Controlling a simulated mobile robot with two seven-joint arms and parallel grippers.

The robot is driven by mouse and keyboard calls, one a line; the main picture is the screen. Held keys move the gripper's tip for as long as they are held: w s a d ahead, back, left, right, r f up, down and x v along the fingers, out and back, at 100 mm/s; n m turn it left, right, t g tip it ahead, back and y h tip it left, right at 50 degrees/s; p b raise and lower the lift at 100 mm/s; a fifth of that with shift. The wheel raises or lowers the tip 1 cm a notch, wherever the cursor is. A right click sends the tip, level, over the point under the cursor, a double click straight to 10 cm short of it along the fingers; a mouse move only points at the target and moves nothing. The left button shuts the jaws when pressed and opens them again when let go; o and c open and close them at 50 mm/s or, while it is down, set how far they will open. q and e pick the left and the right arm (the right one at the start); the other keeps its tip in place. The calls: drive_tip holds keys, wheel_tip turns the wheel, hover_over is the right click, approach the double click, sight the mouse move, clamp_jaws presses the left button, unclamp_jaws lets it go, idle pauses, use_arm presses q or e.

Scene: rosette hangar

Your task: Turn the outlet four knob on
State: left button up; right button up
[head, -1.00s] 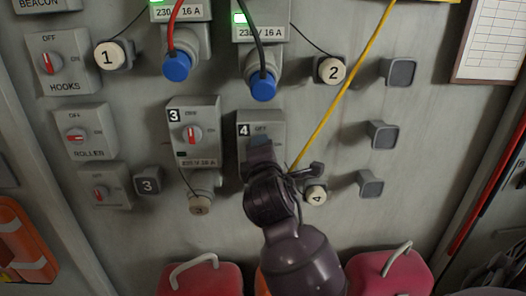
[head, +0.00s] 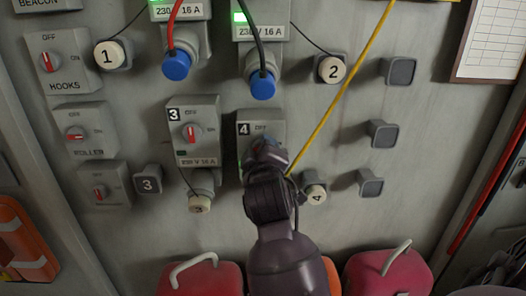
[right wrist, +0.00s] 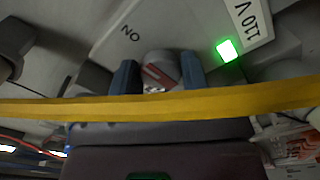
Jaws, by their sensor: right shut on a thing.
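The outlet four box (head: 272,128) is grey with a "4" label and sits in the middle of the wall panel. My right gripper (head: 266,152) is at its front and hides most of the knob in the head view. In the right wrist view the knob (right wrist: 158,72), with a red bar, sits between the two blue fingers of my right gripper (right wrist: 160,78), which is shut on it. The red bar lies slanted, with the "ON" mark up and left of it. A green lamp (right wrist: 227,49) beside the "110 V" label is lit. My left gripper is not in view.
A yellow line (head: 335,95) runs diagonally past my right gripper and crosses the right wrist view (right wrist: 160,106). The outlet three box (head: 193,130) is close on the left. The cap marked 4 (head: 315,193) hangs at right. Red cases (head: 388,274) stand below.

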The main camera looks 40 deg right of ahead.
drive_tip(key=shift+m, duration=0.3)
idle(0.4)
drive_tip(key=o, duration=0.9)
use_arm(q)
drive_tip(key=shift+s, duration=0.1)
